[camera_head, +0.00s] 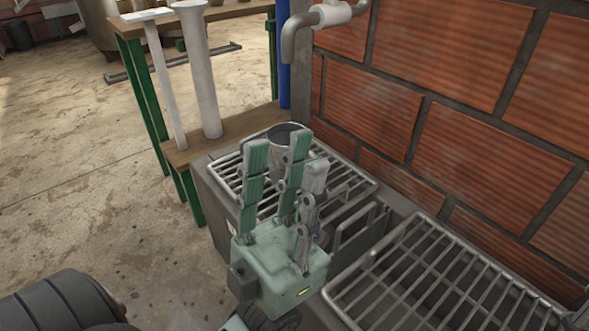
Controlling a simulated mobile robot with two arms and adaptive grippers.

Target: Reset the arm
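My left gripper (283,155) is pale green with grey parts. It comes up from the bottom middle with its fingers pointing upward. The fingers are spread apart, with nothing seen held between them. Behind them, a grey metal cup (279,139) stands on the left wire rack (350,182); the fingers hide part of it. I cannot tell how far the gripper is from the cup. My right gripper is not in view.
A second wire rack (440,275) lies at the lower right, along a brick wall (465,150). A grey pipe spout (290,40) hangs above. A wooden stand with green legs (232,124) and a white post (200,75) is at the back left. Open concrete floor (90,185) lies left.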

